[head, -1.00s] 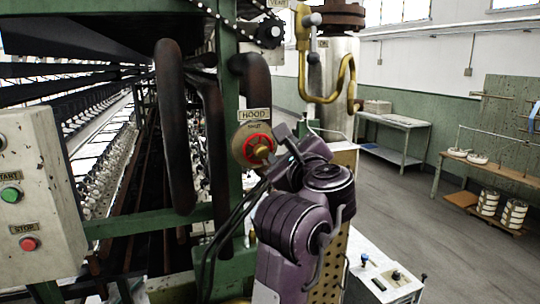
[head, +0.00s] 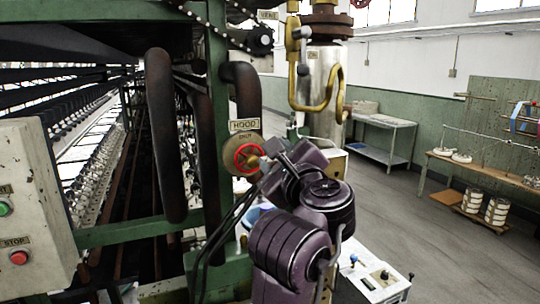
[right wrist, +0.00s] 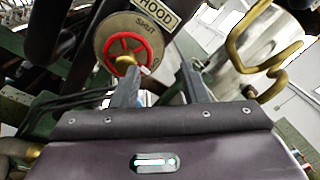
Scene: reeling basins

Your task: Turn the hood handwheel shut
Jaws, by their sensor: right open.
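The hood handwheel (head: 248,158) is a small red wheel with a brass hub on a round plate (head: 240,139) marked SHUT, under a HOOD label (head: 244,125) on the green post. In the right wrist view the red wheel (right wrist: 109,48) shows ahead, left of centre. My right gripper (head: 268,163) is just right of the wheel in the head view. In the right wrist view its two fingers (right wrist: 157,82) stand apart with nothing between them; the left finger is close to the hub, contact unclear. My left gripper is not in view.
Dark pipes (head: 165,130) stand left of the wheel. A brass bent pipe (head: 330,100) and a steel cylinder (head: 320,75) are to the right. A START/STOP panel (head: 35,190) is at far left.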

